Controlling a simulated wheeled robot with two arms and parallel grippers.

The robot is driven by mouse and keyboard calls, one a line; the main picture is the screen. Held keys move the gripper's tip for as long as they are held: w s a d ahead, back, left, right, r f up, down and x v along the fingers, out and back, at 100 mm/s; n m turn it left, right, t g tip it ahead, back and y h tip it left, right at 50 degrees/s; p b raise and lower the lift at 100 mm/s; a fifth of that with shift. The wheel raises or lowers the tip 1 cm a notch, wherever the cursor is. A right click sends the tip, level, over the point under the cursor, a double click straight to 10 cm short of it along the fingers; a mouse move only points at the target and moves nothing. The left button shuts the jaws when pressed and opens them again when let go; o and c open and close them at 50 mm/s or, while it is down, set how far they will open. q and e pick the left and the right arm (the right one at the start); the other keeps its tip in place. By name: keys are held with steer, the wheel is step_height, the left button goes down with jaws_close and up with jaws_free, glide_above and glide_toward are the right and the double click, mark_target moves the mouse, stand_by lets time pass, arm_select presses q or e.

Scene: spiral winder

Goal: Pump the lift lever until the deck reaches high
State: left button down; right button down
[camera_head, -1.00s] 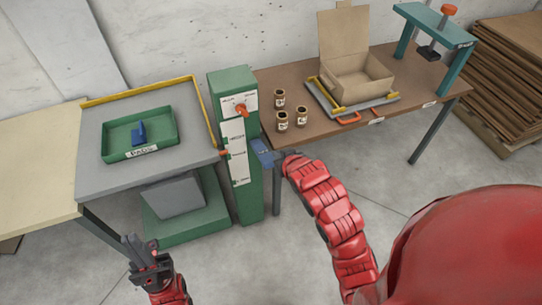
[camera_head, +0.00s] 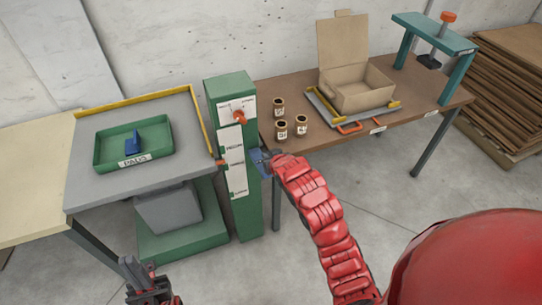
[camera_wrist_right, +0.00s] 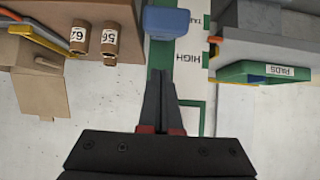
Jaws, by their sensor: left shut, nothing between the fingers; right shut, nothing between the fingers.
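The green lift column (camera_head: 240,205) stands beside the grey deck (camera_head: 95,190), which has a yellow edge rail. A white scale (camera_head: 234,160) runs down the column's front, with a small orange-red pointer (camera_head: 220,162) beside its middle marks. The blue lift lever (camera_head: 258,163) sticks out from the column's right side; its blue end (camera_wrist_right: 166,22) also shows in the right wrist view. My right gripper (camera_head: 270,157) is shut and empty, right at the lever; whether it touches is unclear. In the wrist view its fingertips (camera_wrist_right: 160,74) point toward the lever. My left gripper (camera_head: 133,270) is shut and empty, low at left.
A green tray (camera_head: 160,155) with a blue object sits on the deck. An orange knob (camera_head: 239,116) is high on the column. Right of it, a brown table (camera_head: 330,135) carries several jars (camera_head: 281,130), an open cardboard box (camera_head: 355,90) and a teal press (camera_head: 440,35).

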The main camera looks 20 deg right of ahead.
steer(key=shift+s+f+p, duration=0.2)
steer(key=shift+s+f, duration=0.2)
steer(key=shift+f, duration=0.35)
steer(key=shift+s+f+p, duration=0.2)
steer(key=shift+s+f, duration=0.15)
steer(key=shift+f, duration=0.4)
